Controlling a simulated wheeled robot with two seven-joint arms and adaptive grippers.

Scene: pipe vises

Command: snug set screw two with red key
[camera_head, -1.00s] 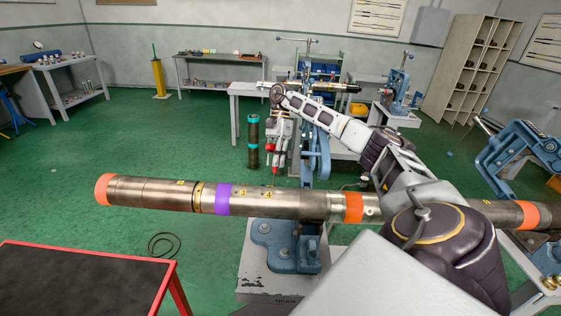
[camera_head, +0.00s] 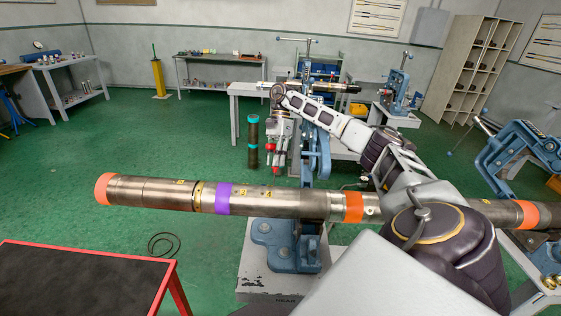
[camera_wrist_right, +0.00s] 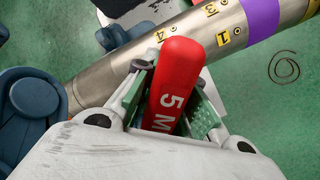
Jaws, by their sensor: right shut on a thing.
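The steel pipe (camera_head: 300,202) lies level across the head view, with orange bands and a purple band (camera_head: 222,198). Small yellow number tags (camera_head: 267,195) sit right of the purple band. In the right wrist view, tags 1 (camera_wrist_right: 222,39), 3 (camera_wrist_right: 211,11) and 4 (camera_wrist_right: 161,35) show beside small screws (camera_wrist_right: 237,30); I see no tag 2 there. My right gripper (camera_head: 274,160) is shut on the red key (camera_wrist_right: 174,85), whose handle reads "5 M". It hangs beyond the pipe's far side. The key's tip is hidden. My left gripper is out of view.
A blue vise (camera_head: 285,240) on a pale stand supports the pipe. A red-edged black table (camera_head: 70,275) is at front left. A dark cable loop (camera_head: 163,244) lies on open green floor.

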